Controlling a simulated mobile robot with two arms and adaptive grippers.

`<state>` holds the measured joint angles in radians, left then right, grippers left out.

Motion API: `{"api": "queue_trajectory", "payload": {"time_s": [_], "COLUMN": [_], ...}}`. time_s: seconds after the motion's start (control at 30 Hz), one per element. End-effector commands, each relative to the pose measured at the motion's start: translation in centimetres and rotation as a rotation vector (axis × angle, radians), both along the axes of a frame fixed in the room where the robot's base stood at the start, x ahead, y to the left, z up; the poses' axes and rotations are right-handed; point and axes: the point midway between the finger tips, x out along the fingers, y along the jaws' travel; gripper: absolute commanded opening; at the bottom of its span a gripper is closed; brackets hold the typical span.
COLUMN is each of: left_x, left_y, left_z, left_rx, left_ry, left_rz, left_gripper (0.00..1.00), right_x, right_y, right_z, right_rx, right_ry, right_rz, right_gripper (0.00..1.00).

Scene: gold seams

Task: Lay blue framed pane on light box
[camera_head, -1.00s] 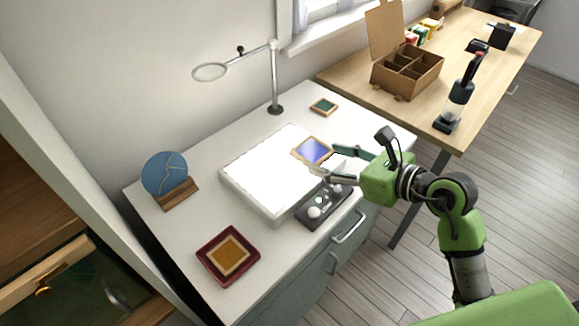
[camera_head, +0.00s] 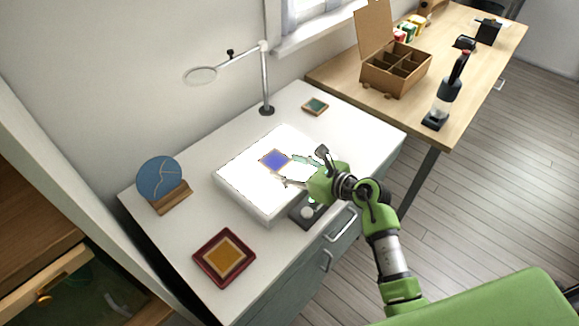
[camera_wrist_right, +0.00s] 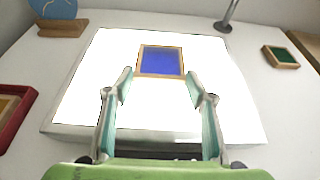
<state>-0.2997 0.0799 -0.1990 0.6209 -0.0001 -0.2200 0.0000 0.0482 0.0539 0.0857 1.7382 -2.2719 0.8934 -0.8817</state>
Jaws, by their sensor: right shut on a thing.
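The blue framed pane (camera_head: 273,159), blue with a thin wooden frame, is over the bright white light box (camera_head: 243,187). In the right wrist view the pane (camera_wrist_right: 161,61) appears within the outline of the light box (camera_wrist_right: 85,100), toward its far side. My right gripper (camera_head: 287,169) is shut on the pane, its fingers (camera_wrist_right: 158,75) at the near part of the frame's two sides. I cannot tell whether the pane touches the lit surface or is held just above it. My left gripper is not in view.
A red tray with an amber framed pane (camera_head: 225,256) is at the front left. A blue disc on a wooden stand (camera_head: 161,180), a lamp-like ring arm (camera_head: 266,80) and a green framed pane (camera_head: 315,105) stand around the box. A dark control panel (camera_head: 305,212) lies at its front.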

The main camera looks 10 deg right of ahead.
Motion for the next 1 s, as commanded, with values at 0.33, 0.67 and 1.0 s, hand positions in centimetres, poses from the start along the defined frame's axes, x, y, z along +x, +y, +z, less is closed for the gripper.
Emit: {"api": "queue_trajectory", "payload": {"time_s": [0.33,0.67,1.0], "left_x": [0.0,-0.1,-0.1], "left_y": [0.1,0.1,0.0], "left_z": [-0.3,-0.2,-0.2], "left_rx": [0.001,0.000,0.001], "left_ry": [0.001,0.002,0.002], "left_rz": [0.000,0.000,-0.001], "left_gripper": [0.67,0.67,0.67], "right_x": [0.0,0.0,-1.7], "right_y": [0.0,0.0,-1.3], "right_z": [-0.4,-0.3,0.7], "right_rx": [-0.001,0.000,-0.004], "right_ry": [-0.001,0.000,-0.001], "right_rz": [-0.001,0.000,-0.002], "right_gripper": [0.28,0.68,0.68]}}
